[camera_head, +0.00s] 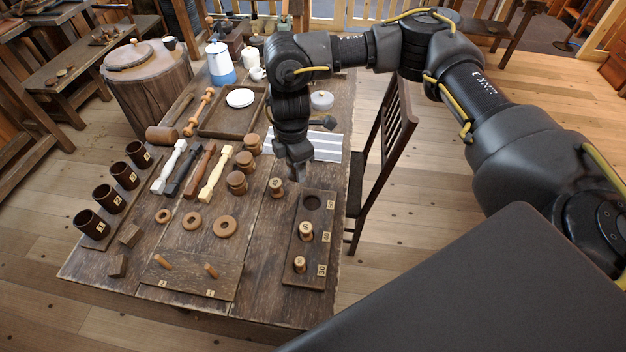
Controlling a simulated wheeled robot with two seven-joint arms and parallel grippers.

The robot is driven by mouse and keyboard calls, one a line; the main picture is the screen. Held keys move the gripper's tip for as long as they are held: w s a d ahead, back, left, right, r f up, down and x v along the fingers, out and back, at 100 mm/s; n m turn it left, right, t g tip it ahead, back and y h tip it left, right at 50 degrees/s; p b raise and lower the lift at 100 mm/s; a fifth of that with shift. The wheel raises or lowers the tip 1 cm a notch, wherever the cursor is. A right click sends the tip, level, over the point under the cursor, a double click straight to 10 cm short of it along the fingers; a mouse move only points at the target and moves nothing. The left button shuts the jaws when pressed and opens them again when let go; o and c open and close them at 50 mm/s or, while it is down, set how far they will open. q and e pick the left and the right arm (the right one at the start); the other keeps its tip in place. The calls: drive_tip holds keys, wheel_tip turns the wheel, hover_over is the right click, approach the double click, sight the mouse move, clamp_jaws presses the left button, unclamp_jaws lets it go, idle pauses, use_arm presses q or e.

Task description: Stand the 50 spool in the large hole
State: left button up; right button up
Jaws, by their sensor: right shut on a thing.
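The 50 spool (276,187), brown with a pale round top, is upright just left of the hole board (293,272). My right gripper (297,176) comes down from above beside it and is shut on it; the fingertips are small and partly hidden, and I cannot tell whether the spool touches the table. The large hole (312,202), by the 50 label at the board's far end, is empty and dark. Two smaller spools stand in the board: one by the 40 label (306,231), one by the 30 label (299,264). My left gripper is out of view.
Stacked brown spools (237,183) stand left of the gripper. A striped white sheet (328,146) is behind the hole board. A chair (384,150) stands right of the table.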

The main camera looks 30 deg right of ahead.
drive_tip(key=f+n, duration=0.1)
drive_tip(key=n, duration=0.1)
drive_tip(key=w+f+n, duration=0.1)
drive_tip(key=n, duration=0.1)
drive_tip(key=w+d+f+n+p, duration=0.1)
drive_tip(key=f+n, duration=0.1)
drive_tip(key=n, duration=0.1)
drive_tip(key=d+f+n+p, duration=0.2)
drive_tip(key=d+f+n, duration=0.2)
drive_tip(key=f+n, duration=0.4)
drive_tip(key=s+n, duration=0.1)
drive_tip(key=n, duration=0.2)
drive_tip(key=shift+d, duration=0.3)
drive_tip(key=shift+f, duration=0.15)
drive_tip(key=shift+w+f+b, duration=0.1)
drive_tip(key=shift+f+b, duration=2.7)
drive_tip(key=shift+f, duration=0.15)
drive_tip(key=shift+f+b, duration=0.3)
drive_tip(key=shift+b, duration=0.05)
drive_tip(key=shift+f, duration=0.25)
drive_tip(key=shift+f+b, duration=0.35)
drive_tip(key=shift+b, duration=0.25)
